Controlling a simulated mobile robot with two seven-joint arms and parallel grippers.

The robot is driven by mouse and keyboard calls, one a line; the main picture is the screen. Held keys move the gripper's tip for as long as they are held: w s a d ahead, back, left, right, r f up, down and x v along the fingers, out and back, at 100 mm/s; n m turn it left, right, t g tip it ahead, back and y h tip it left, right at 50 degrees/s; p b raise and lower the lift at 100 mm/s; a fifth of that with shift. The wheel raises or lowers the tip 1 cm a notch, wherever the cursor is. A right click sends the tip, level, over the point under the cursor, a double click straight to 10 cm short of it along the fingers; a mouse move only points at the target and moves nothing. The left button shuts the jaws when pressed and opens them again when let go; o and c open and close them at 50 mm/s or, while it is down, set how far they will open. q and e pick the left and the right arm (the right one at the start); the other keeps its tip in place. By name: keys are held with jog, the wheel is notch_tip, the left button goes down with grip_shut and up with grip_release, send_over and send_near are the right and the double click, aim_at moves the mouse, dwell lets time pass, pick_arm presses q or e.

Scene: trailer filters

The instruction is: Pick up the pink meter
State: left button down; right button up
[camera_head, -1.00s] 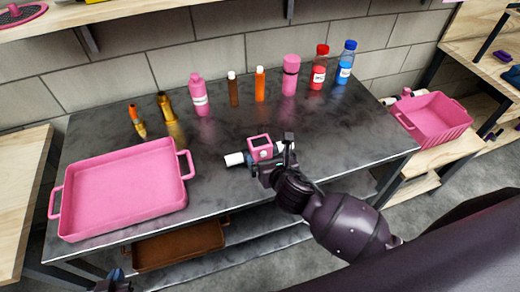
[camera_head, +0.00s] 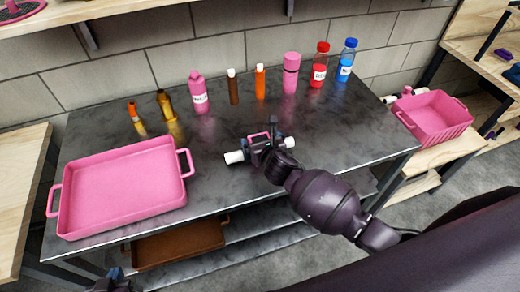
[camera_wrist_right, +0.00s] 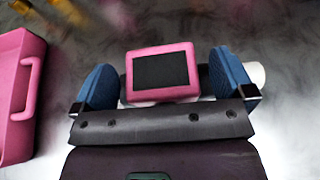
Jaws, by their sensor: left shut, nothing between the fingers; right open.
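The pink meter (camera_wrist_right: 161,72), a square pink frame with a dark screen and white pipe ends, lies on the dark metal table. In the head view it is mostly hidden behind my right gripper (camera_head: 268,145), with a white end (camera_head: 234,157) showing at the left. In the right wrist view my right gripper (camera_wrist_right: 166,85) is open, its blue finger pads on either side of the meter's pink body, with gaps between. My left gripper (camera_head: 118,280) is at the bottom left edge of the head view, shut and empty, away from the meter.
A large pink tray (camera_head: 68,213) stands on the table's left. Several bottles, among them a pink one (camera_head: 291,74) and a blue-capped one (camera_head: 347,60), line the back. A pink bin (camera_head: 436,120) stands on a shelf at right. The table's right front is clear.

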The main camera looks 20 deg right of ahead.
jog(key=shift+w+f, duration=0.25)
jog(key=shift+w, duration=0.3)
jog(key=shift+c, duration=0.2)
jog(key=shift+r, duration=0.1)
jog(key=c, duration=1.1)
